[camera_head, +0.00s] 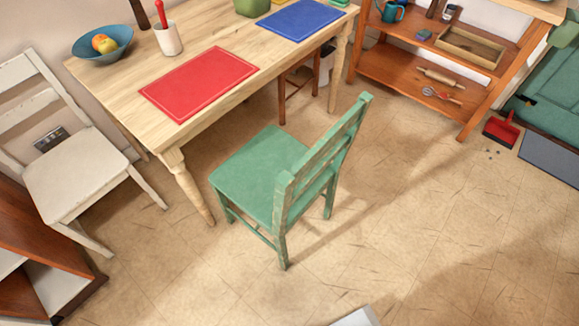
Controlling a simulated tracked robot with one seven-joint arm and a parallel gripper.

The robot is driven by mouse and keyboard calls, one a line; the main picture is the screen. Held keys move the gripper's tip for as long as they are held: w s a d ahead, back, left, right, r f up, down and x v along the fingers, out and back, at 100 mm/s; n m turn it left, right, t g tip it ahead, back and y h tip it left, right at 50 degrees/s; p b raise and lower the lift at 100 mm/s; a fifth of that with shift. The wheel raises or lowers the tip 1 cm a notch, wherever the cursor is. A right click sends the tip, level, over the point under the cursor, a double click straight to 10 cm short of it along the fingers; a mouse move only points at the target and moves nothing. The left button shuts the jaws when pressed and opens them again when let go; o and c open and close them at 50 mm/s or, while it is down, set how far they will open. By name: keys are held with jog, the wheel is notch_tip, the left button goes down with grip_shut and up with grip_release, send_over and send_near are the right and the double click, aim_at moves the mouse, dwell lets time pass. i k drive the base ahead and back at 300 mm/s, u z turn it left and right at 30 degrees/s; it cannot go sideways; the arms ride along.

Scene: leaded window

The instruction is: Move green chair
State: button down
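The green chair (258,166) stands upright on the tiled floor in the middle of the view. Its seat faces the wooden table (119,84), and its slatted back is on the right side, away from the table. The front of the seat is close to a turned table leg; I cannot tell if they touch. My gripper is not clearly in view. A small pale shape at the bottom edge is cut off, and I cannot tell what it is.
A white chair (85,172) stands at the left, near a brown shelf unit (48,250). A wooden shelf (400,74) stands at the back right. A red dustpan (501,131) lies near the green door (556,88) and grey mat (550,159). The floor (430,250) at lower right is clear.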

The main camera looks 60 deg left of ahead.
aim_at(277, 178)
jog(key=z, duration=0.9)
jog(key=i, duration=0.1)
jog(key=u, duration=2.75)
jog(key=k, duration=1.05)
jog(key=u, duration=0.55)
jog(key=i, duration=1.05)
jog(key=z, duration=0.05)
